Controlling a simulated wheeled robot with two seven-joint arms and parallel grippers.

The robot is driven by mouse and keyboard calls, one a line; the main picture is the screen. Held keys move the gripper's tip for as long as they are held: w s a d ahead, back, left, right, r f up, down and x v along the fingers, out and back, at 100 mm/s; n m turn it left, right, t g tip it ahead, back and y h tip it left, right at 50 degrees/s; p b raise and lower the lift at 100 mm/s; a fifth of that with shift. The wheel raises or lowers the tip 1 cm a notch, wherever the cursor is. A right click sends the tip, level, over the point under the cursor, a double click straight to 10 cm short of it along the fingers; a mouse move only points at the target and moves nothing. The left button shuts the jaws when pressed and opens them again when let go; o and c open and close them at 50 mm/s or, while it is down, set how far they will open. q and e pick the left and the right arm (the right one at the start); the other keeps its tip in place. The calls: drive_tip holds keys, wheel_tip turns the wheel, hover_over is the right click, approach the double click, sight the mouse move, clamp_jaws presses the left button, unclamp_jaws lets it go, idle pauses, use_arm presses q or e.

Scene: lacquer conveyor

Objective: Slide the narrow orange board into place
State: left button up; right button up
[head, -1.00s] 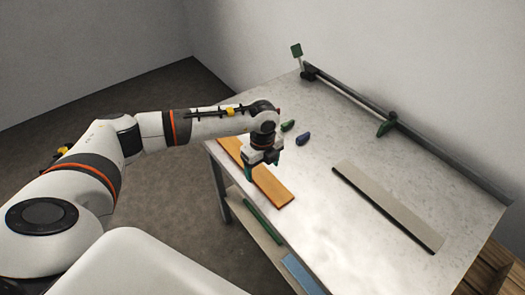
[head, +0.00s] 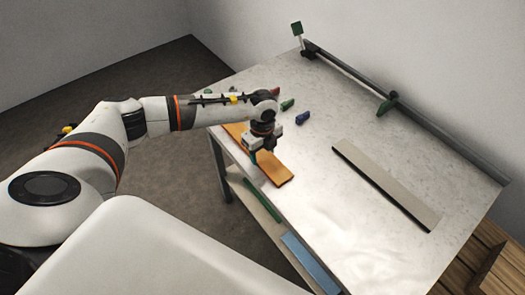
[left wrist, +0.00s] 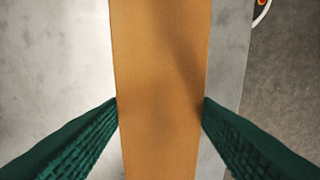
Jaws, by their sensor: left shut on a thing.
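The narrow orange board (head: 276,171) lies near the table's left edge in the head view, along that edge. My left gripper (head: 254,158) is over its middle, pointing down, and covers part of it. In the left wrist view the orange board (left wrist: 158,70) runs up the picture between the two green fingers of my left gripper (left wrist: 160,108). The fingers touch its two long sides and are shut on it. My right gripper is not in view.
A grey strip with a dark edge (head: 385,184) lies on the table (head: 330,215). A dark rail (head: 400,115) with a green clamp (head: 387,105) runs along the back. Small green (head: 288,104) and blue (head: 303,118) pieces lie beyond the gripper. The table's middle is clear.

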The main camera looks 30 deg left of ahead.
use_arm(q)
drive_tip(key=shift+w+a+b, duration=0.3)
drive_tip(key=shift+w+a, duration=0.05)
drive_tip(key=shift+a, duration=0.5)
drive_tip(key=shift+w+a+b, duration=0.3)
drive_tip(key=shift+a, duration=0.55)
drive_tip(key=o, duration=1.2)
